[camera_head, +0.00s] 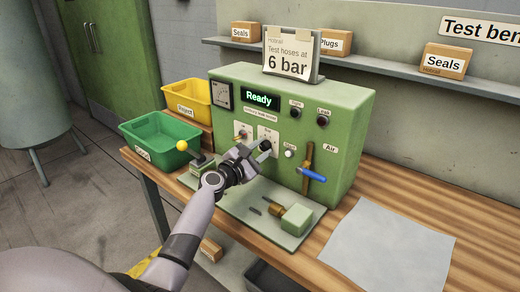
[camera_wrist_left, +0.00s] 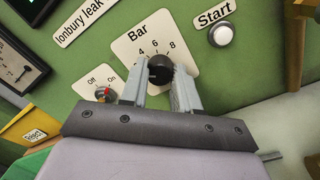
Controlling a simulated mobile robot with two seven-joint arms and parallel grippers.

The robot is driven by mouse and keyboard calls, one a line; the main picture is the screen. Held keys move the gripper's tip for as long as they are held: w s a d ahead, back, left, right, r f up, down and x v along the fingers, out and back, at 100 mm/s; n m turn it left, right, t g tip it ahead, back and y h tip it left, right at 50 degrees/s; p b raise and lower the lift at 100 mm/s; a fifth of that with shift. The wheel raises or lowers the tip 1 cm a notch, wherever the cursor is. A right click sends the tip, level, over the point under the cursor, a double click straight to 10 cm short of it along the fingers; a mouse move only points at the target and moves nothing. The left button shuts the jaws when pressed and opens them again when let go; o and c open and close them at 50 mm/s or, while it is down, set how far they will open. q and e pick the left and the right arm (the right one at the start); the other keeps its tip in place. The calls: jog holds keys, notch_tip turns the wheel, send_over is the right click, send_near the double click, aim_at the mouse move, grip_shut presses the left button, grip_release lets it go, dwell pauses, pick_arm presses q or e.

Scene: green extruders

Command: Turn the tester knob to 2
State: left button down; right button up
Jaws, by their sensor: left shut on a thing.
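The green tester (camera_head: 345,125) stands on the wooden bench with its display reading "Ready". Its black knob (camera_wrist_left: 160,70) sits on a white plate marked "Bar" (camera_wrist_left: 140,32). In the left wrist view the marks 4, 6 and 8 show above the knob; the mark 2 is hidden. My left gripper (camera_head: 260,149) reaches the tester's front. In the left wrist view its two grey fingers (camera_wrist_left: 160,88) are shut on the knob, one on each side. I cannot tell which mark the knob points to. My right gripper is not in view.
A small On/Off switch (camera_wrist_left: 103,94) is left of the knob and a white Start button (camera_wrist_left: 222,34) is to its right. A blue-handled air valve (camera_head: 312,174) is further right. A yellow-knobbed lever (camera_head: 182,146) stands left. A grey sheet (camera_head: 390,245) lies on the bench.

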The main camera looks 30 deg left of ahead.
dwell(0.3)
pick_arm(q)
jog(key=c, duration=0.8)
grip_release()
jog(key=shift+s, duration=0.1)
jog(key=shift+s+a+f, duration=0.1)
jog(key=shift+s, duration=1.65)
jog(key=shift+s+a+f, duration=0.1)
jog(key=shift+s, duration=1.65)
